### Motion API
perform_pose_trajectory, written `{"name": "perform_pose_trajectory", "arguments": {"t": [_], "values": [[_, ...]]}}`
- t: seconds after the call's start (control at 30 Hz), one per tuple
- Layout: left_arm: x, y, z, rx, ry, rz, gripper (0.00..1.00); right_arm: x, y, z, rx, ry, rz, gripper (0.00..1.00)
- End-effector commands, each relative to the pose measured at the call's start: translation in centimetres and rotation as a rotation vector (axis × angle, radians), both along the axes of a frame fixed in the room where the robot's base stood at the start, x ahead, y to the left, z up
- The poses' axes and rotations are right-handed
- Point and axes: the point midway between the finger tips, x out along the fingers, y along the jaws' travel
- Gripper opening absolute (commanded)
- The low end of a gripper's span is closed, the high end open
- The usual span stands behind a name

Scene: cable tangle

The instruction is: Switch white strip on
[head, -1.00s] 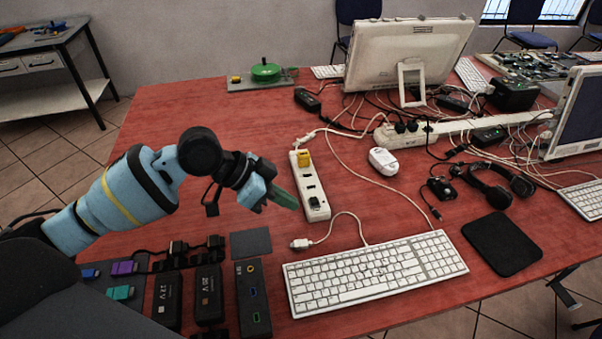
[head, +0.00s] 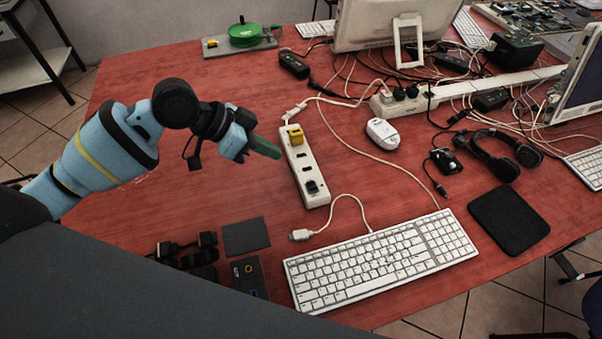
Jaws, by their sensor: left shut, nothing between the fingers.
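My left gripper (head: 266,147) has green fingers, shut and empty. Its tips point toward the strip's left side, near the far half, and appear apart from it. My right gripper is not in view.
A white keyboard (head: 380,260) lies in front of the strip, with a loose white cable plug (head: 300,235) between them. A second, longer power strip (head: 465,90) with black plugs and tangled cables lies behind. The table left of my gripper is clear.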

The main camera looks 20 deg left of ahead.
Motion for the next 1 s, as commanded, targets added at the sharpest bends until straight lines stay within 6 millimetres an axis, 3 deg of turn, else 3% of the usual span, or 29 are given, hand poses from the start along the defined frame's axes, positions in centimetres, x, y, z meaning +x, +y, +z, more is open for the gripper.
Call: {"name": "perform_pose_trajectory", "arguments": {"t": [0.23, 0.67, 0.8, 1.0], "values": [[0.7, -1.6, -1.6, -0.003, 0.002, -0.001, 0.00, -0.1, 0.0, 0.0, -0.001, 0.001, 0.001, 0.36], [3.1, -6.7, -7.1, -0.001, 0.002, -0.001, 0.00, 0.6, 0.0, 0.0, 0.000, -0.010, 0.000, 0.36], [2.7, -6.7, -9.2, 0.001, 0.003, 0.000, 0.00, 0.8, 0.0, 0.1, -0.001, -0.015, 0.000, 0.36], [2.5, -6.8, -10.7, -0.001, 0.001, 0.000, 0.00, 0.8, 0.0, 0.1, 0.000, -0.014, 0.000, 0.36]]}}
